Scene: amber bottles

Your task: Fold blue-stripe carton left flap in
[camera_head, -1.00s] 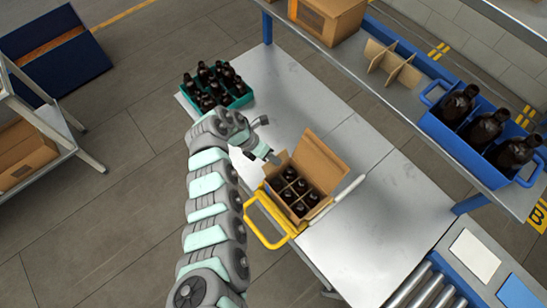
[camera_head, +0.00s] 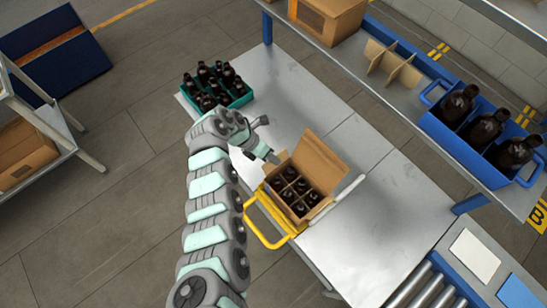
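The open carton (camera_head: 322,168) stands on the metal table, with several dark bottles (camera_head: 300,187) in its divided cells. A tall flap stands up on its far right side, and a smaller flap (camera_head: 282,160) shows at its left end. No blue stripe can be made out from this angle. My gripper (camera_head: 272,158) is at the carton's left end, at or very near the small flap. Its fingers are too small and partly hidden to tell whether they are open or shut, or whether they touch the flap.
A yellow frame (camera_head: 262,240) borders the carton's near side, and a pale bar (camera_head: 350,187) is at its right. A teal crate of bottles (camera_head: 240,97) stands at the table's far left. A shelf holds a blue bottle tote (camera_head: 448,137). The table (camera_head: 365,240) right of the carton is clear.

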